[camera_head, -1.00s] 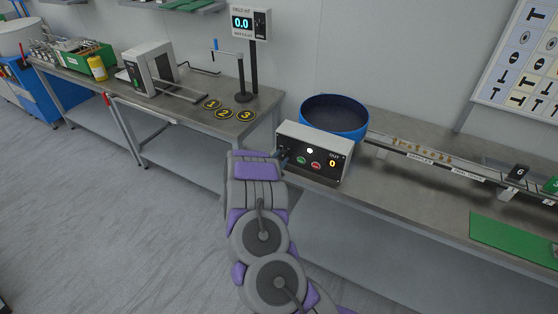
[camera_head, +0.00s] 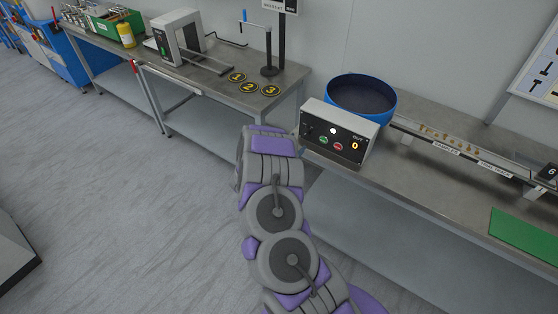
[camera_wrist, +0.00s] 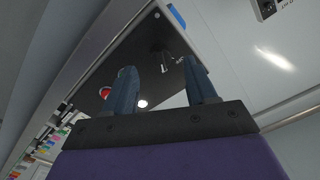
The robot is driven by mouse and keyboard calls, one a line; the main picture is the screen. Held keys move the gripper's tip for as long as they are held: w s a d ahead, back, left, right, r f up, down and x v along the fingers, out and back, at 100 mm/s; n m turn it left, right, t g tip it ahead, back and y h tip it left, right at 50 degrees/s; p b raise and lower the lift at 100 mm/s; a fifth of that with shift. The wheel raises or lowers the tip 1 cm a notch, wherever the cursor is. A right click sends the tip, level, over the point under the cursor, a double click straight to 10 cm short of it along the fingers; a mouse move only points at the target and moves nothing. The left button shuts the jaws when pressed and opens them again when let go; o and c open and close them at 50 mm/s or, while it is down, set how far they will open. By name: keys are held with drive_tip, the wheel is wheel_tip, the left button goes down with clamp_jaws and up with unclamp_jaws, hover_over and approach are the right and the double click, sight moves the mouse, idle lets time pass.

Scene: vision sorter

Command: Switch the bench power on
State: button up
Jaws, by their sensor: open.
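A control box (camera_head: 338,134) with a dark face stands on the right-hand bench. Its face carries a white round light (camera_head: 333,130), a green button (camera_head: 323,139), a red button (camera_head: 338,147) and an orange 0 under OUT. My arm ends just left of the box in the head view, and my gripper is mostly hidden there. In the wrist view my gripper (camera_wrist: 159,68) is open and empty. A dark panel (camera_wrist: 135,50) lies beyond the fingers, with a metal lever (camera_wrist: 165,62) between the fingertips in the picture and a red button (camera_wrist: 105,92) by the left finger. Contact cannot be told.
A blue bowl (camera_head: 361,95) stands behind the box. A rail (camera_head: 462,146) and a green mat (camera_head: 523,236) are to its right. The left bench (camera_head: 205,78) holds a white device (camera_head: 180,37), a stand (camera_head: 269,60) and numbered yellow-ringed discs (camera_head: 247,88).

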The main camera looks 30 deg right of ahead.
drive_tip(key=p+v, duration=0.1)
drive_tip(key=v, duration=1.1)
drive_tip(key=shift+w+a, duration=0.1)
